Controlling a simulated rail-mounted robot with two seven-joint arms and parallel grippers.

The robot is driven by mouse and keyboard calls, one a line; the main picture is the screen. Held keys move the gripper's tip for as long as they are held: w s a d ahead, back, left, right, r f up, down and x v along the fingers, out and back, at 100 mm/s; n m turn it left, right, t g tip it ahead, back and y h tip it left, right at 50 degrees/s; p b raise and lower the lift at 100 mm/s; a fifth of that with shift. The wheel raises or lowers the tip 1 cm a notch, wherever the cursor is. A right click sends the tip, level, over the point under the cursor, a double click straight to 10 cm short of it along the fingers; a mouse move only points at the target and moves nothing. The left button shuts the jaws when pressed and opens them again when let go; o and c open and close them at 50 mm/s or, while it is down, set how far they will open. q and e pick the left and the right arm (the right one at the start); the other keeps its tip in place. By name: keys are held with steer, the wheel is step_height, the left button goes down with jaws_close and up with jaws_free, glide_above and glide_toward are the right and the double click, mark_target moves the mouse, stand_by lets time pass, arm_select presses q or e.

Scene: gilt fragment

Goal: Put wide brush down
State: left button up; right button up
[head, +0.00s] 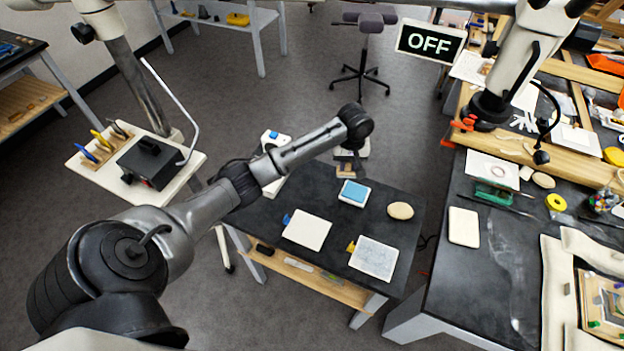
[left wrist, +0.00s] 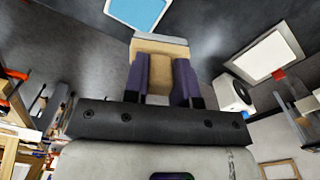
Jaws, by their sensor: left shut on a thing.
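My left gripper (head: 346,168) hangs over the back of the small dark table, mostly hidden behind its own wrist in the head view. In the left wrist view its two purple fingers (left wrist: 162,80) are shut on the wide brush (left wrist: 160,52), a tan block with a pale grey band along its far edge. A bit of the brush (head: 345,173) shows below the gripper in the head view. Whether it touches the table is unclear. My right gripper does not show.
On the small table (head: 277,208) lie a blue pad in a white tray (head: 354,193), a white board (head: 307,230), a grey-white panel (head: 374,258) and an oval tan piece (head: 400,211). A cluttered workbench (head: 470,285) stands at right. An OFF sign (head: 430,42) hangs above.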

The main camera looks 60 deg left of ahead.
arm_select(q)
steer(key=shift+s+a+f+b, duration=0.25)
steer(key=shift+s+a+f, duration=0.55)
steer(key=shift+a+f, duration=1)
steer(key=shift+s+a+f+b, duration=0.25)
steer(key=shift+s+a+f, duration=0.55)
steer(key=shift+a+f, duration=1)
steer(key=shift+s+a+f+b, duration=0.25)
steer(key=shift+s+a+f, duration=0.55)
steer(key=shift+a+f, duration=0.95)
steer(key=shift+f, duration=0.2)
steer(key=o, duration=0.8)
steer(key=shift+o, duration=0.2)
